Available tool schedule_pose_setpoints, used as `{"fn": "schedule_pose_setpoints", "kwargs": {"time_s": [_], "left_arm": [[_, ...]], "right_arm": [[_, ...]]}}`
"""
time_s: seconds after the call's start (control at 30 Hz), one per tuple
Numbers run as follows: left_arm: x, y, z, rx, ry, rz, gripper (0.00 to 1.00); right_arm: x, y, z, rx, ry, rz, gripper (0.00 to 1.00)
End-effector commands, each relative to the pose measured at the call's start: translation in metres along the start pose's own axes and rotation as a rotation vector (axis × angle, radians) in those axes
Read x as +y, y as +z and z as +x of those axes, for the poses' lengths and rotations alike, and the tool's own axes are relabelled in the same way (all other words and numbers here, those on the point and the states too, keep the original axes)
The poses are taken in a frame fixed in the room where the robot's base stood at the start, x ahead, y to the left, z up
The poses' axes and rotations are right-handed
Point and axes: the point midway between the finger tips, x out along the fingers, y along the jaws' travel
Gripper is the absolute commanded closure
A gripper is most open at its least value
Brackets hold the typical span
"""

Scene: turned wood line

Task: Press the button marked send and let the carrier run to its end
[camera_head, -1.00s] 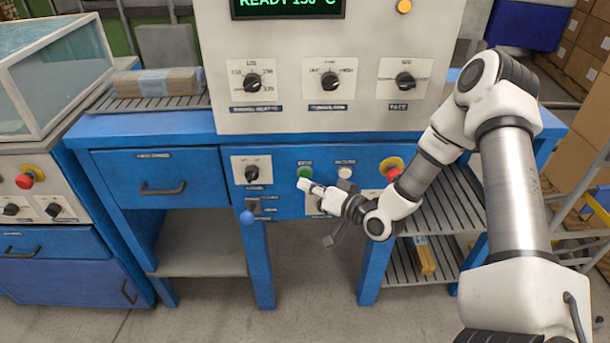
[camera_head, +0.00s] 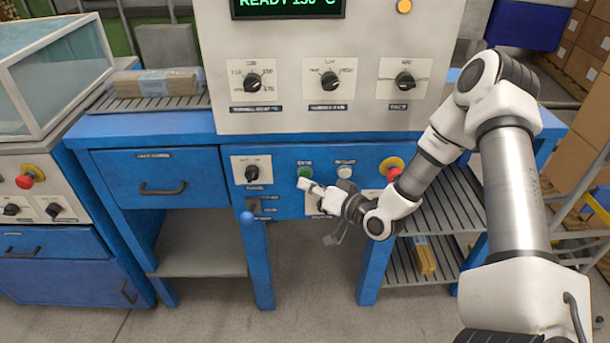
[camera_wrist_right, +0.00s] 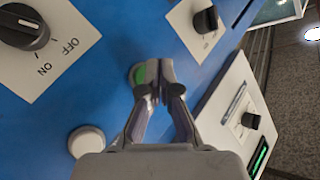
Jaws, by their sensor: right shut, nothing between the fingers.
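The green button (camera_head: 304,173) sits on the blue front panel under a small label that seems to read send. It also shows in the wrist view (camera_wrist_right: 139,74), partly covered by the fingers. My right gripper (camera_head: 305,185) is shut and empty, its tips at the green button's lower edge in the head view. In the wrist view the closed fingertips (camera_wrist_right: 153,76) overlap the button; I cannot tell whether they touch it or whether it is pressed in. No carrier can be made out for certain. My left gripper is not in view.
A white button (camera_head: 344,172) and a red stop button (camera_head: 391,167) sit to the right. A black knob (camera_head: 252,173) and a blue-balled lever (camera_head: 247,217) are to the left. The display (camera_head: 288,5) reads READY 150 °C. A wrapped wood bundle (camera_head: 155,83) lies on the left rack.

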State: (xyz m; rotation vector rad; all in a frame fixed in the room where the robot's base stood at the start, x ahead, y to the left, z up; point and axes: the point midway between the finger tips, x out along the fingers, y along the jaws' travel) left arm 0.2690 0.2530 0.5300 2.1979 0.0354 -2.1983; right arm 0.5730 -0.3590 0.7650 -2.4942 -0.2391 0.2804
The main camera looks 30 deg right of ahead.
Motion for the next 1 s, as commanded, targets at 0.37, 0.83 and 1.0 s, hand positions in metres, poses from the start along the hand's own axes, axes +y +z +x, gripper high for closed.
{"fn": "schedule_pose_setpoints", "kwargs": {"time_s": [0.37, 0.83, 1.0], "left_arm": [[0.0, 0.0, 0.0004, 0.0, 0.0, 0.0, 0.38], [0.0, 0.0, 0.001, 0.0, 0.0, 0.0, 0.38], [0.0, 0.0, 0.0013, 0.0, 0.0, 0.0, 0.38]], "right_arm": [[0.0031, -0.0038, 0.0047, 0.0, 0.0, -0.001, 1.0], [0.0051, -0.0056, 0.0075, 0.0, 0.0, 0.0, 1.0], [0.0061, -0.0066, 0.0089, 0.0, -0.001, 0.0, 1.0]]}}
